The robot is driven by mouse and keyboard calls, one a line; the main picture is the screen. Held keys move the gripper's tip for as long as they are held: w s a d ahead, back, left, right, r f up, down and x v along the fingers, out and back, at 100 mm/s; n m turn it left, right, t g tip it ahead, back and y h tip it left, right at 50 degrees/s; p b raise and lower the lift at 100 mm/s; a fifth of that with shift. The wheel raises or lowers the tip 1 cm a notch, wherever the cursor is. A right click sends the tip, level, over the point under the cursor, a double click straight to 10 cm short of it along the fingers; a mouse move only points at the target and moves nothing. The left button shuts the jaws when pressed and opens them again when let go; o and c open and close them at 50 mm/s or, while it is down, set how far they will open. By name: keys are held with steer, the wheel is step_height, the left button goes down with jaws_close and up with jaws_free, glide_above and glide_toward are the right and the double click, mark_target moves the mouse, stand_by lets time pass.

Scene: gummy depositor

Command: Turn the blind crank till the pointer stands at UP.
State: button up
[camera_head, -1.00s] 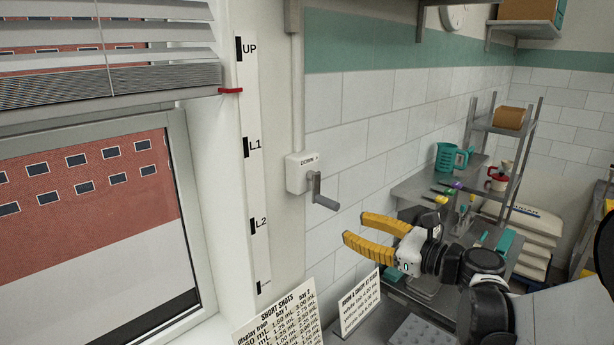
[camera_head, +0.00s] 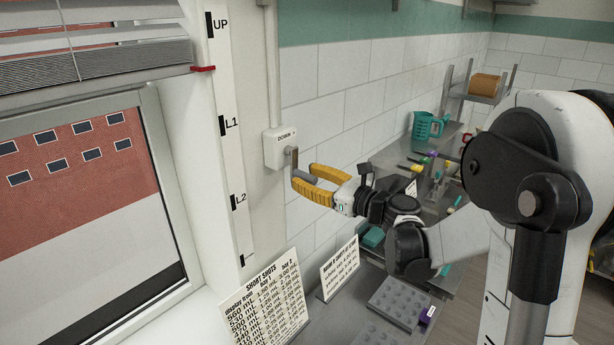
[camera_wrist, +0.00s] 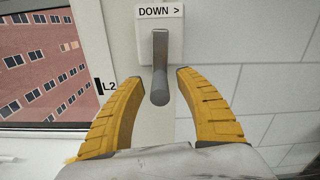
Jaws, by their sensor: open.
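The blind crank is a grey handle (camera_wrist: 159,85) on a white wall box (camera_head: 277,148) marked DOWN with an arrow. Its grip points out from the wall toward me. My gripper (camera_head: 302,180) is open at the crank, with its yellow fingers to either side of the grip in the wrist view (camera_wrist: 156,75). I cannot tell whether a finger touches it. The red pointer (camera_head: 203,69) stands on the white scale strip (camera_head: 229,160), below the UP mark (camera_head: 216,24) and well above L1. The raised blind (camera_head: 90,50) hangs at the upper left, its lower slats bunched.
Two printed cards, a short-shots card (camera_head: 262,310) and a smaller card (camera_head: 340,268), stand below the crank. A grey mould tray (camera_head: 400,300) lies on the counter. A teal jug (camera_head: 428,125) and shelves are behind at right. The window (camera_head: 80,190) is at left.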

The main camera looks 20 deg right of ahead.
jaws_close()
steer(key=w+d+r+n+b, duration=0.1)
steer(key=d+r+n+b, duration=0.1)
steer(key=n, duration=0.7)
steer(key=w+d+r+n+b, duration=0.2)
steer(key=r+n+b, duration=0.1)
steer(key=n, duration=0.6)
steer(key=shift+d+r+n+b, duration=0.15)
steer(key=shift+d+n+b, duration=0.2)
steer(key=shift+b, duration=0.15)
stand_by(0.6)
